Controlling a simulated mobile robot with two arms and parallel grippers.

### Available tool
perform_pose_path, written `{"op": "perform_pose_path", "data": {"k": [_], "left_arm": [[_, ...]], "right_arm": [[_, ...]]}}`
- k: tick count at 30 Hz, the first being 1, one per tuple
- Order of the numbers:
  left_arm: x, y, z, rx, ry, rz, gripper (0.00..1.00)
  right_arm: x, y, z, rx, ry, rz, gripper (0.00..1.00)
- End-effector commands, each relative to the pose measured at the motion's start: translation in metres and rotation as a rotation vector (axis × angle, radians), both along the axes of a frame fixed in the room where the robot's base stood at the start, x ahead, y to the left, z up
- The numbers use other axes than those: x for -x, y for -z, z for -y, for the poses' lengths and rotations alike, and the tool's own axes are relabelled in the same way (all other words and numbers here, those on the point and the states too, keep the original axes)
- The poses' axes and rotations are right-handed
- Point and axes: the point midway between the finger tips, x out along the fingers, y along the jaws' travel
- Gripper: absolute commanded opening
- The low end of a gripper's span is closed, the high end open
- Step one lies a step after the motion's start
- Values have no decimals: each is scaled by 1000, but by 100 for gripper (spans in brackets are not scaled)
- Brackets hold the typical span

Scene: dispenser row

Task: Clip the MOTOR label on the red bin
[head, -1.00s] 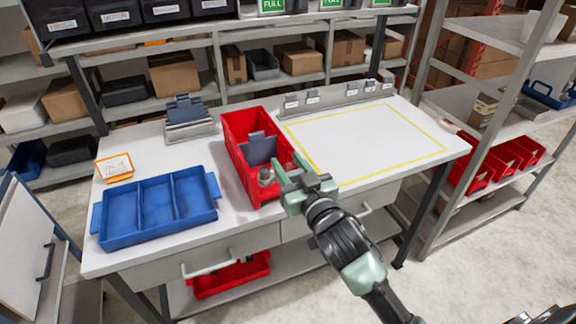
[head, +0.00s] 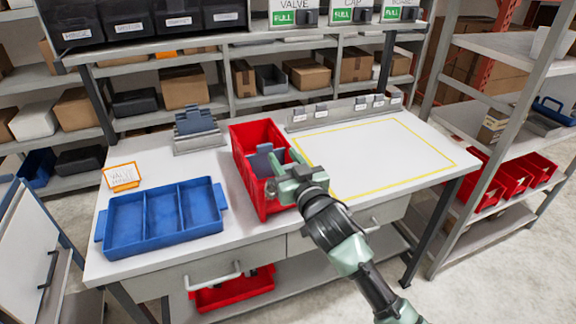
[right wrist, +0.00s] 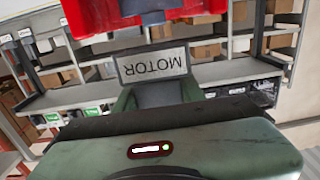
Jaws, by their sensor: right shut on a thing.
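The red bin (head: 246,133) stands on the workbench, left of the yellow outline, with a grey-blue divider inside. My right gripper (head: 285,162) is at the bin's near right corner. In the right wrist view it is shut on the MOTOR label (right wrist: 152,64), a pale plate with dark lettering that appears upside down. The red bin (right wrist: 150,18) fills the top of that view, and a gap shows between it and the label. In the head view the label is hidden by the gripper. My left gripper is not in view.
A blue three-part tray (head: 163,216) and an orange-framed sign (head: 122,177) are at the left. A small grey-blue rack (head: 197,132) stands behind them. A rail with several small labels (head: 345,110) runs along the back. The yellow-outlined area (head: 385,155) is clear.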

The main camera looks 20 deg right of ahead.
Motion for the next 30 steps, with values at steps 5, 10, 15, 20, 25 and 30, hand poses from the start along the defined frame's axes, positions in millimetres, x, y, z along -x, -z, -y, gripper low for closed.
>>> {"op": "perform_pose_path", "data": {"k": [5,10,15,20,25,30], "left_arm": [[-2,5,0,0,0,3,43],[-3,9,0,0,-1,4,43],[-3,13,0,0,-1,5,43],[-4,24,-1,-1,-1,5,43],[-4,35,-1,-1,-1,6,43],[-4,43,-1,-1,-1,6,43]], "right_arm": [[-13,1,0,1,1,0,1],[-25,1,-1,0,0,1,1],[-37,1,-2,-1,0,1,1],[-40,11,-2,0,0,-1,1],[-40,23,-2,1,0,-1,1],[-40,33,-2,0,0,-1,1]]}}
